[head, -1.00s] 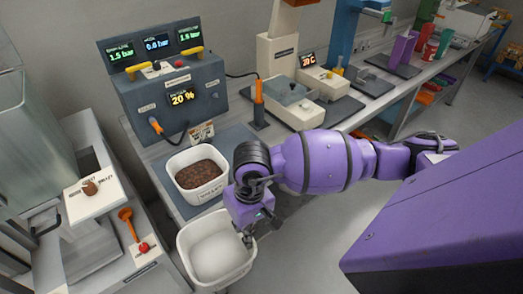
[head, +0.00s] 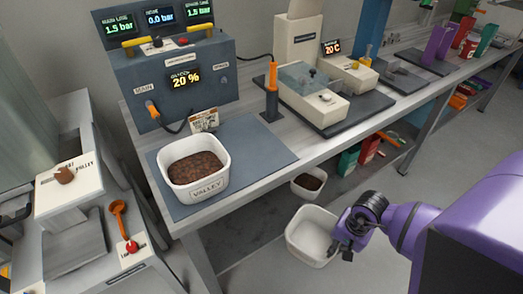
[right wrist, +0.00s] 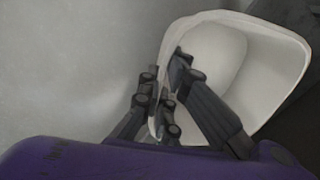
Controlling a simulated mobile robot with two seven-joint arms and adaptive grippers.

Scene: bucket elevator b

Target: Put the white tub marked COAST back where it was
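A white tub (head: 312,237) hangs low in front of the bench, at the lower middle of the head view. No marking on it can be read. My right gripper (head: 346,243) is at its right side. In the right wrist view the fingers (right wrist: 165,95) pinch the rim of the tub (right wrist: 262,60). The inside looks pale; I cannot tell if it is empty or has white contents. Another white tub (head: 193,189), marked VALLEY and holding brown pieces, stands on the blue-grey mat. A smaller-looking tub with dark contents (head: 308,184) is under the bench. My left gripper is out of view.
The mat (head: 262,148) has free room right of the VALLEY tub. Behind it stands a grey control box (head: 185,80). An orange-handled tool (head: 272,90) and a cream device (head: 312,98) stand further right. The bench's front edge (head: 300,158) lies above the held tub.

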